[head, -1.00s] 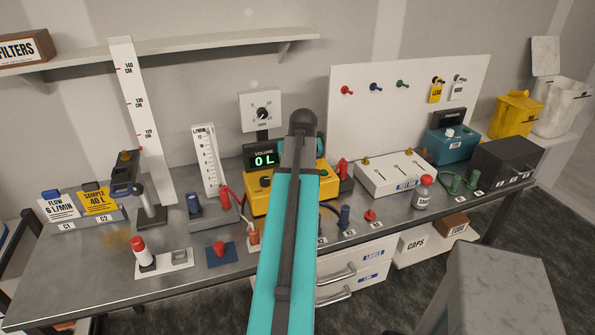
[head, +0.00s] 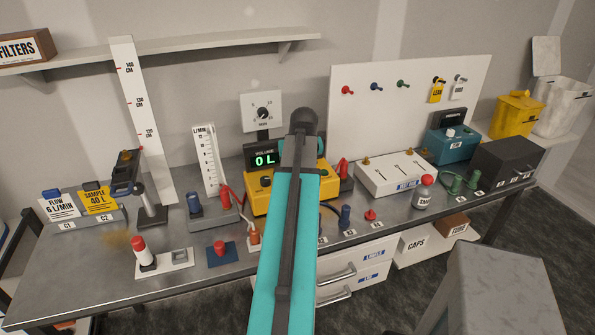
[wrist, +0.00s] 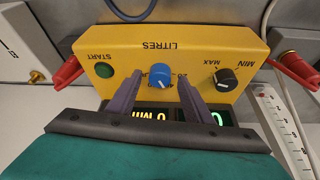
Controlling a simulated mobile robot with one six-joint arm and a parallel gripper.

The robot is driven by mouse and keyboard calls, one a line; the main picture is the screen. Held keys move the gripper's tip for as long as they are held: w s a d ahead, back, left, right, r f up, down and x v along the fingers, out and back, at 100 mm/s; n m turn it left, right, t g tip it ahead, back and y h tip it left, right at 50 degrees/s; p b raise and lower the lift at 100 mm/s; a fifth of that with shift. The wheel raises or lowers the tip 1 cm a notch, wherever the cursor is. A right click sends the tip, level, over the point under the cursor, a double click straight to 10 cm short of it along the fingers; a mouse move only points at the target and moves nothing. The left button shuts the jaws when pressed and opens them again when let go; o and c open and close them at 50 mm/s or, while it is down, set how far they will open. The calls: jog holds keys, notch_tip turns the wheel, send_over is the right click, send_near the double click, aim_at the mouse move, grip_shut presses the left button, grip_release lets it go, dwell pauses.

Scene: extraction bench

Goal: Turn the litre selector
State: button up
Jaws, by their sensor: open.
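The litre selector is a blue knob (wrist: 160,76) under the upside-down word LITRES on the yellow unit (wrist: 215,45) in the wrist view. My gripper (wrist: 159,82) is open. Its two purple-grey fingers stand one on each side of the blue knob; I cannot tell whether they touch it. The scale print around the knob is partly hidden. In the head view, the yellow unit (head: 258,203) stands mid-bench, and my arm hides its middle, the blue knob and my gripper. The volume display (head: 265,160) reads 0 L.
On the unit, a green START button (wrist: 104,71) and a black MIN-MAX knob (wrist: 227,79) flank the blue knob. Red clips (wrist: 68,73) sit at the unit's sides. A flow tube (head: 209,160) stands left of it, a white box (head: 395,174) right.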

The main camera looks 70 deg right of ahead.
jog(key=b+v, duration=0.3)
jog(key=v, duration=1)
jog(key=shift+r, duration=0.3)
jog(key=shift+s, duration=0.1)
dwell(0.6)
